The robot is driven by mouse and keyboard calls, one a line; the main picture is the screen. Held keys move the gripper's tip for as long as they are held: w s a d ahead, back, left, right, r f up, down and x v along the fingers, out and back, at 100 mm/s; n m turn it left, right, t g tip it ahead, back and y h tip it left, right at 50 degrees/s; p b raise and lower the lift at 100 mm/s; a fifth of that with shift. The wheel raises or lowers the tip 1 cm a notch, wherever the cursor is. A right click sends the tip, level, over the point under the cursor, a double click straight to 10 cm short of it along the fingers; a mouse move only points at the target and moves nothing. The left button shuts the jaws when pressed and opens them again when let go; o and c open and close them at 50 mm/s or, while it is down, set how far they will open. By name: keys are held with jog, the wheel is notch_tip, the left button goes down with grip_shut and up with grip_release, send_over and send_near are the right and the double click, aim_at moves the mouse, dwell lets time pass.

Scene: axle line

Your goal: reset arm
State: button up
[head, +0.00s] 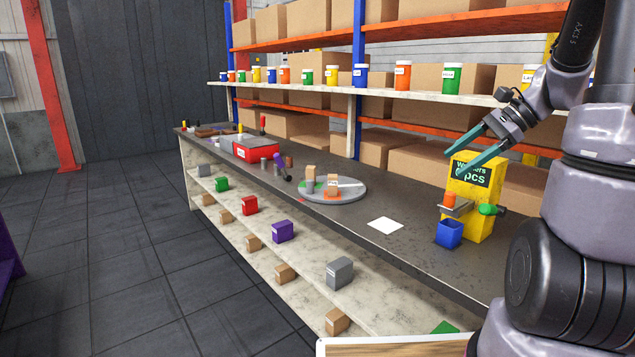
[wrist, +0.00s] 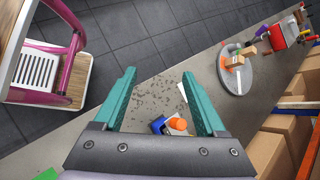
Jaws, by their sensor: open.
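My gripper (head: 478,148) is in the upper right of the head view, its teal fingers apart and empty. It hangs in the air above the workbench (head: 405,253), close to the yellow dispenser box (head: 481,172) marked "pcs". In the wrist view my gripper (wrist: 163,95) shows both fingers spread, with bare bench and floor between and beyond them. A blue bin (wrist: 159,125) and an orange cap (wrist: 178,124) lie below, between the fingers and near the palm. Nothing is held.
A blue bin (head: 449,233) stands before the dispenser. A white card (head: 385,225) lies on the bench. A round grey turntable (head: 343,191) holds small blocks. A red and grey toolbox (head: 246,149) stands farther back. A shelf of coloured jars (head: 403,74) runs behind the bench.

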jog(key=s+a+r+n+t+h, duration=0.4)
jog(key=s+a+r+n+h, duration=0.2)
jog(key=s+r+n, duration=0.4)
jog(key=shift+s+a+r+n+h, duration=0.2)
jog(key=shift+s+a+n+h, duration=0.1)
jog(key=shift+s+a+n, duration=0.75)
